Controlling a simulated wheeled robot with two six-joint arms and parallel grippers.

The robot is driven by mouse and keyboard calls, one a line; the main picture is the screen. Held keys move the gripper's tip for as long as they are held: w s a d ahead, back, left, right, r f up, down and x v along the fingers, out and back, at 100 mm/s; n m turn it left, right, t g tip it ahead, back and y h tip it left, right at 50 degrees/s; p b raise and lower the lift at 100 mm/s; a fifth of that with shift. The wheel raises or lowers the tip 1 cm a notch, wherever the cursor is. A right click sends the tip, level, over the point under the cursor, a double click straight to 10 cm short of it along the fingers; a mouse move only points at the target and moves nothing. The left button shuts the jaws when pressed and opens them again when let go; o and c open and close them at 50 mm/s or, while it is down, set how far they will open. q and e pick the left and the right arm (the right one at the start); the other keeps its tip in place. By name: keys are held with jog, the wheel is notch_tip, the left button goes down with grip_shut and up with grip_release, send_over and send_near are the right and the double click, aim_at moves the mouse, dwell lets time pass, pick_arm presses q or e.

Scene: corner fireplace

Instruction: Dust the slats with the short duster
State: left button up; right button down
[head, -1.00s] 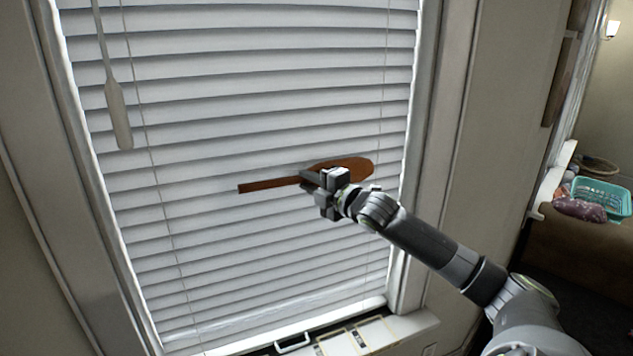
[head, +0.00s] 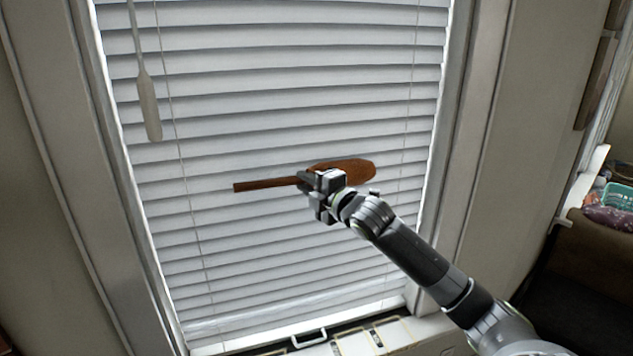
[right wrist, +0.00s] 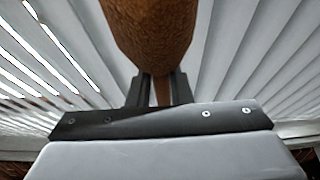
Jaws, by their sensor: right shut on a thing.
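The short duster (head: 345,170) is brown, with a rounded head at the right and a thin straight handle pointing left. My right gripper (head: 308,184) is shut on it where the handle meets the head. In the right wrist view the duster's head (right wrist: 155,35) rises above the jaws (right wrist: 160,90), with the handle between them. The white slats (head: 270,115) of the window blind lie right behind the duster. I cannot tell whether the head touches them. My left gripper is not in view.
The blind's wand (head: 149,105) hangs at the upper left. A window frame (head: 470,130) borders the slats. Below is a sill with a white handle (head: 309,339) and several framed pieces (head: 355,342). A teal basket (head: 618,196) stands far right.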

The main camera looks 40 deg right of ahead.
aim_at(253, 188)
jog(key=shift+w+a+p, duration=0.1)
jog(key=shift+w+a, duration=0.5)
jog(key=shift+a, duration=1.2)
jog(key=shift+w+a+p, duration=0.15)
jog(key=shift+w+a, duration=0.45)
jog(key=shift+a, duration=1.2)
jog(key=shift+w+a+p, duration=0.1)
jog(key=shift+w+a, duration=0.5)
jog(key=shift+a, duration=1.2)
jog(key=shift+s+a+p, duration=0.25)
jog(key=shift+s+p, duration=0.3)
jog(key=shift+s, duration=0.3)
jog(key=shift+s+a+p, duration=0.3)
jog(key=shift+s, duration=0.7)
jog(key=shift+s+a+p, duration=0.3)
jog(key=shift+s, duration=0.65)
jog(key=shift+s, duration=0.1)
jog(key=s, duration=0.1)
jog(key=s+a, duration=0.1)
jog(key=shift+s+p, duration=0.35)
jog(key=shift+p, duration=0.05)
